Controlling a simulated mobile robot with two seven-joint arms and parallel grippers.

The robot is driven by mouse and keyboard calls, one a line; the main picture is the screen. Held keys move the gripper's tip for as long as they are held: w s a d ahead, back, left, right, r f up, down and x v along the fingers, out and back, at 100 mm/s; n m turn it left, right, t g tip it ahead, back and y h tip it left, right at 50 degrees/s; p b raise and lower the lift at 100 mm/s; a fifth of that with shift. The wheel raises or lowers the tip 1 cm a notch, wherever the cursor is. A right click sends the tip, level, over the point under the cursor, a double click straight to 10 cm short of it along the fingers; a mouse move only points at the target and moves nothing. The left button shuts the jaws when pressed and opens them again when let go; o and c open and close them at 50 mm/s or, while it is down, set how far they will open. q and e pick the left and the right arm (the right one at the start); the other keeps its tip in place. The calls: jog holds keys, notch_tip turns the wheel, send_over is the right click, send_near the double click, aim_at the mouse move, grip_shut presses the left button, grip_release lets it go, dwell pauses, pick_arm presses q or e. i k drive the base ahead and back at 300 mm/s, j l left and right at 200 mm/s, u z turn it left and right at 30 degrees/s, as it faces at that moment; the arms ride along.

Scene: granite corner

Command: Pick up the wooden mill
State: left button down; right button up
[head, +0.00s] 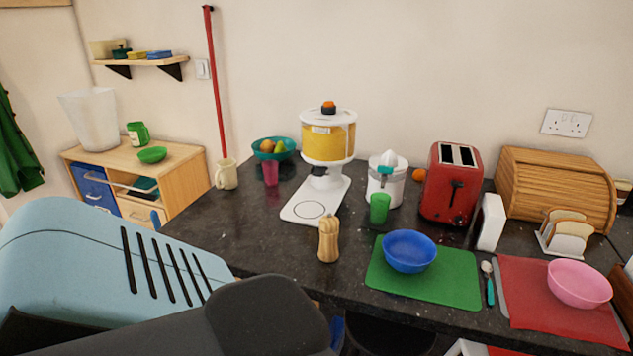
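The wooden mill (328,240) is a small, light-wood, upright piece with a narrowed waist. It stands on the dark speckled worktop (262,240), near the front edge and left of the green mat. Nothing touches it or covers it. A light blue and dark grey part of my own arm fills the lower left of the head view, in front of the worktop. Neither gripper's fingers show.
A white juice dispenser (328,150) stands behind the mill. The green mat (440,283) with a blue bowl (409,251) lies to its right, with a green cup (379,208) behind. The worktop left of the mill is clear.

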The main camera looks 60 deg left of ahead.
aim_at(328, 252)
jog(key=u, duration=1.65)
